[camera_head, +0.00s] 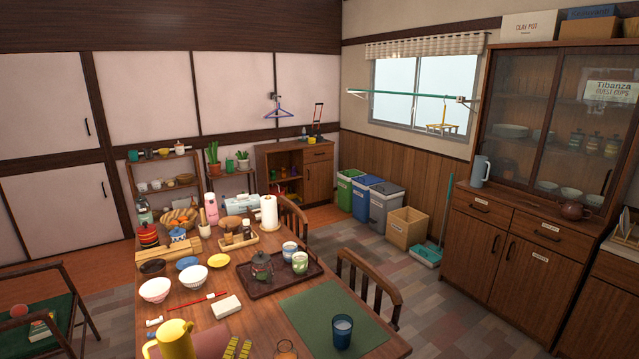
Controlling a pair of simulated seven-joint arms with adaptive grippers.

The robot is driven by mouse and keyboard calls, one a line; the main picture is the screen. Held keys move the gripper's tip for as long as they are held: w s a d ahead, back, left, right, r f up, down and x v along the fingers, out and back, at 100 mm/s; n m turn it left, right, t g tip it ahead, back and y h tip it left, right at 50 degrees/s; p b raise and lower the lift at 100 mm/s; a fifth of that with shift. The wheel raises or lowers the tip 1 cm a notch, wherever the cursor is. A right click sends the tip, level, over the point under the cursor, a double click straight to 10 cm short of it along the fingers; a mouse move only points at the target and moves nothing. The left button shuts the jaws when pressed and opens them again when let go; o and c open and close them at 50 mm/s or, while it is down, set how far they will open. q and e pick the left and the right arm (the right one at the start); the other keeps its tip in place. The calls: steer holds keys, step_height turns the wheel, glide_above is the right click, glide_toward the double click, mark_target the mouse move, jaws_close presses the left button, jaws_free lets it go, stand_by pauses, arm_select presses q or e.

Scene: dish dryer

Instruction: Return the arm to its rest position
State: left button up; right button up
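I cannot make out either of my grippers or arms in the head view. The dining table (225,328) fills the lower middle of the picture, crowded with dishes. A dark tray (262,292) on it holds a dark teapot (262,266) and two lidded cups, one pale blue-grey (290,251) and one green (300,263). White patterned bowls (155,290) stand to the left of the tray. A yellow jug (172,341) stands at the table's near edge, cut off by the frame. A blue cup (342,331) stands on a green mat (320,307).
Two wooden chairs (368,282) stand along the table's right side. A green-seated chair (38,325) is at lower left. Bins (386,203) and a cardboard box (408,228) stand by the back wall. A tall cabinet (530,225) is at right. Patterned floor (440,300) is clear between cabinet and table.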

arm_select(q)
steer(key=s+a+f+n+g+y, duration=0.2)
steer(key=s+a+f+n+g, duration=0.3)
steer(key=s, duration=0.3)
steer(key=s+a+f+n+g+y, duration=0.2)
steer(key=s+a+f+n+g, duration=0.25)
steer(key=s, duration=0.45)
steer(key=s+a+f+n+g+y, duration=0.2)
steer(key=s+a+f+n, duration=0.2)
steer(key=s+f+n, duration=0.3)
steer(key=s+d+f+m+g+h, duration=0.1)
steer(key=s+d+f, duration=0.15)
steer(key=f, duration=1.25)
steer(key=s+d+f+g+h, duration=0.1)
steer(key=d+f+g+h, duration=0.15)
steer(key=f, duration=1.25)
steer(key=s+f+n+g, duration=0.2)
steer(key=s+f, duration=1.9)
steer(key=shift+d+f+n+h, duration=0.2)
steer(key=shift+d+n+h, duration=0.15)
steer(key=shift+d+h, duration=0.1)
steer(key=shift+s, duration=0.1)
